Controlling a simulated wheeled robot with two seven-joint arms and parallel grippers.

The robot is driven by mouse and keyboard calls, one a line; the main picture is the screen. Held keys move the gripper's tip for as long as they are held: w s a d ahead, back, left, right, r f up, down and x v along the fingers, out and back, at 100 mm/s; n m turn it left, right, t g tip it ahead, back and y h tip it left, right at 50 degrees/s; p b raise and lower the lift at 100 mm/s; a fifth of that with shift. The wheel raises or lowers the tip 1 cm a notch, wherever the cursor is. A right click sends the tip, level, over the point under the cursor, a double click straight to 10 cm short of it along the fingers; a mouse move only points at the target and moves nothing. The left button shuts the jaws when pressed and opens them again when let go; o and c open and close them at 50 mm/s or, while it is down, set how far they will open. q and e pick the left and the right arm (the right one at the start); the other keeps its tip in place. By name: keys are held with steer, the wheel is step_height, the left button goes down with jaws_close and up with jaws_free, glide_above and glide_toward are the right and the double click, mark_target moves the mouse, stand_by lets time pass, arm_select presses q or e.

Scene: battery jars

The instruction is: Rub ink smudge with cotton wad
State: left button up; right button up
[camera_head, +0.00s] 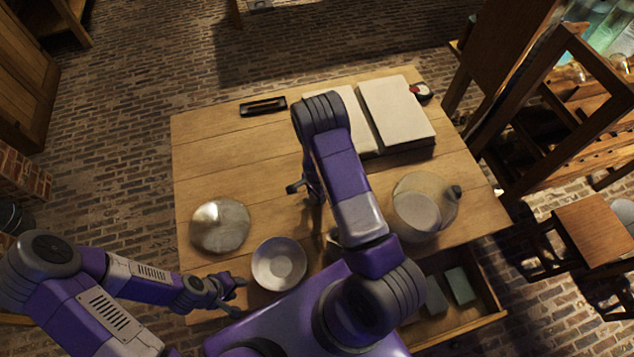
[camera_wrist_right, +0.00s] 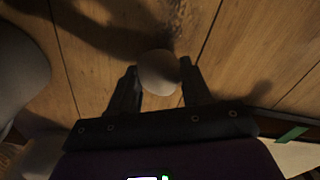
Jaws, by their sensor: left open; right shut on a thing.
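A pale round cotton wad (camera_wrist_right: 158,72) sits between the fingers of my right gripper (camera_wrist_right: 158,86) in the right wrist view. That gripper is shut on it, close over the wooden table. A dark patch (camera_wrist_right: 172,22) lies on the wood just beyond the wad; I cannot tell how much is ink smudge and how much is shadow. In the head view my right gripper (camera_head: 303,187) is partly hidden by my own arm, and the wad cannot be made out. My left gripper (camera_head: 227,291) is open and empty at the table's near edge, left of a metal bowl (camera_head: 279,263).
An open drawer (camera_head: 478,310) juts out at the near right. The table's left middle is clear.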

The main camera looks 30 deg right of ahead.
steer(key=shift+w+r+p, duration=0.1)
steer(key=shift+r+p, duration=2.05)
steer(key=shift+r, duration=1.3)
steer(key=shift+f, duration=0.1)
